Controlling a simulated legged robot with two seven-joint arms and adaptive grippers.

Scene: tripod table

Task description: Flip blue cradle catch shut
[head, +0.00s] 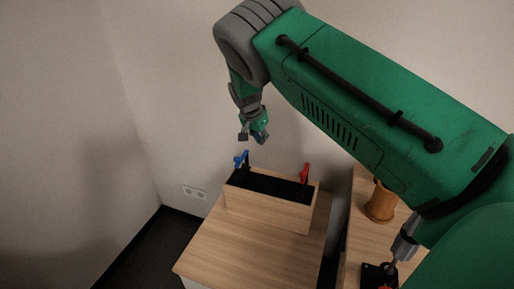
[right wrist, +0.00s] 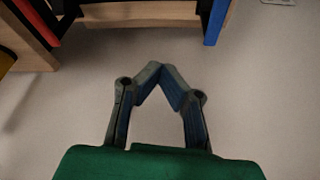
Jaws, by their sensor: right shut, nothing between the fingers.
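The blue catch (head: 241,159) stands up at the far left corner of a wooden cradle box (head: 265,211) with a black inside. In the right wrist view the blue catch (right wrist: 216,22) is a blue strip at the top, right of the fingers and apart from them. My right gripper (head: 254,138) is above and slightly right of the blue catch, with a gap between them. In the right wrist view its fingertips (right wrist: 160,70) meet with nothing between them. My left gripper is in neither view.
A red catch (head: 304,173) stands at the box's right end. The wooden table top (head: 238,257) in front of the box is clear. On a second wooden surface at right are a brown cylinder (head: 381,203) and a black-based device (head: 377,275). A wall lies behind.

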